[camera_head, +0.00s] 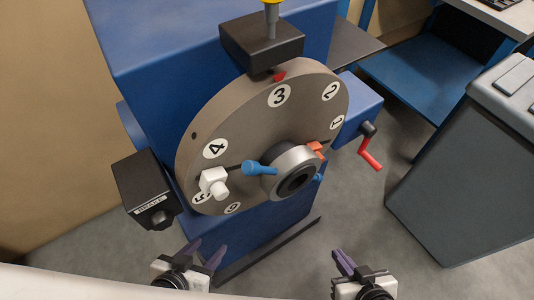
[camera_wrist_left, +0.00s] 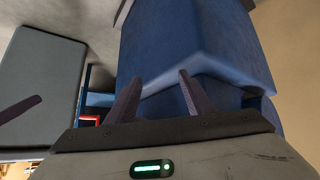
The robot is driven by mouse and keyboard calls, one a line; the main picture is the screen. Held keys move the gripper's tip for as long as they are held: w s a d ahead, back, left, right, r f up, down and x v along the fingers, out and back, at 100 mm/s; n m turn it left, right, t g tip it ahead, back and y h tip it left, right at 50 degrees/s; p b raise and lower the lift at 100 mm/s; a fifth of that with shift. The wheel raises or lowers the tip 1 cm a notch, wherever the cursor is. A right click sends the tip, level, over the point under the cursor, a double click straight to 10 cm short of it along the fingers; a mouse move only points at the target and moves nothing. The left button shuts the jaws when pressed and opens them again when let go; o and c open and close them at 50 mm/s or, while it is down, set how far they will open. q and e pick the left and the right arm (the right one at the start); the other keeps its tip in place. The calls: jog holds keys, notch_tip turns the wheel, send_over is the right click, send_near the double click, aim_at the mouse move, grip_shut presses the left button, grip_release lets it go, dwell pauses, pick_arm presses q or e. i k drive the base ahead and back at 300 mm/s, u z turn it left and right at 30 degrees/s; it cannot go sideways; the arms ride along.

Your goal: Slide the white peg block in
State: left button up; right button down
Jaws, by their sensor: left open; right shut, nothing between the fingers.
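The white peg block (camera_head: 209,180) sits on the face of the large grey numbered disc (camera_head: 240,130), beside the 5 label at lower left. Its rounded peg sticks out toward me. My left gripper (camera_head: 203,252) is open and empty, below the block and apart from it. In the left wrist view its two fingers (camera_wrist_left: 157,88) stand apart before the blue machine body, and the block is not visible there. My right gripper (camera_head: 343,260) is shut and empty, low and right of the disc.
A silver hub (camera_head: 286,158) with a blue handle (camera_head: 259,168) stands out from the disc. A black brake box (camera_head: 145,188) is left of it, and a red crank (camera_head: 370,153) is at right. A black block (camera_head: 262,42) tops the disc. A grey console (camera_head: 470,170) stands at right.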

aim_at(212, 180)
jog(key=u, duration=2.9)
jog(key=k, duration=1.3)
jog(key=z, duration=1.6)
